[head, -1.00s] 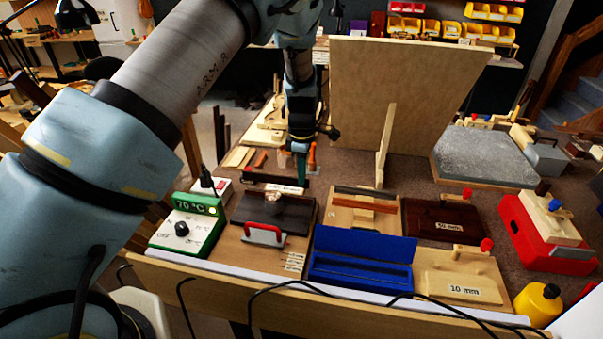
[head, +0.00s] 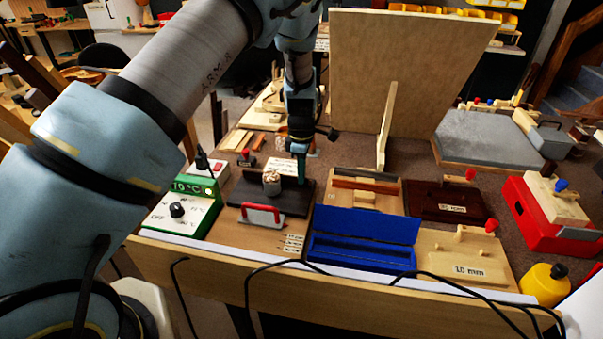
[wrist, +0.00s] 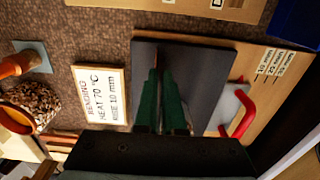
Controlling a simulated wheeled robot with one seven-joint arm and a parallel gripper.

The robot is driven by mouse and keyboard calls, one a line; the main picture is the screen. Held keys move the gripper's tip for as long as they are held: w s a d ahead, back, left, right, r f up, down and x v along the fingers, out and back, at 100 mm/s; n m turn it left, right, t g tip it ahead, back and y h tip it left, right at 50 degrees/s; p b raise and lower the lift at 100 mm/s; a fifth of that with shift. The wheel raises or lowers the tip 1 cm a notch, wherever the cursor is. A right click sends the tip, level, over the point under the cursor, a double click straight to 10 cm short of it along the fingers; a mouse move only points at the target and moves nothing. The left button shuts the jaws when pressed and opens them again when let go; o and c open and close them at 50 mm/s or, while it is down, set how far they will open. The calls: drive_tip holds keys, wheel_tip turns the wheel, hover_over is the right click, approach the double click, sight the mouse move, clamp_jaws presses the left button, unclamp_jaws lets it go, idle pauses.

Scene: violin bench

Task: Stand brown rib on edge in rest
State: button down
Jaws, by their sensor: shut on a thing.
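My gripper (head: 302,178) has green fingers pointing down at the right rear part of a dark plate (head: 245,192). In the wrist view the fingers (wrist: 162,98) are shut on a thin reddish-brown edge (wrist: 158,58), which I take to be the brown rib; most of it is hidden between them. The wrist view shows the dark plate (wrist: 205,65) right below the fingertips; I cannot tell whether the rib touches it. A wooden holder (head: 340,199) to the right bears a dark strip and an orange-brown strip (head: 362,185). I cannot tell which fixture is the rest.
A red-handled tool (head: 262,215) stands in front of the plate. A blue open case (head: 362,250) and a 10 mm board (head: 465,275) lie at the front. A green 70 °C heater box (head: 185,208) stands left. A tall panel (head: 410,70) rises behind.

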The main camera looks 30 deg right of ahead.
drive_tip(key=c, duration=0.9)
unclamp_jaws()
drive_tip(key=shift+c, duration=0.2)
wheel_tip(320, 180, up, 11)
drive_tip(key=b, duration=0.2)
drive_tip(key=shift+b, duration=0.4)
drive_tip(key=shift+f, duration=0.1)
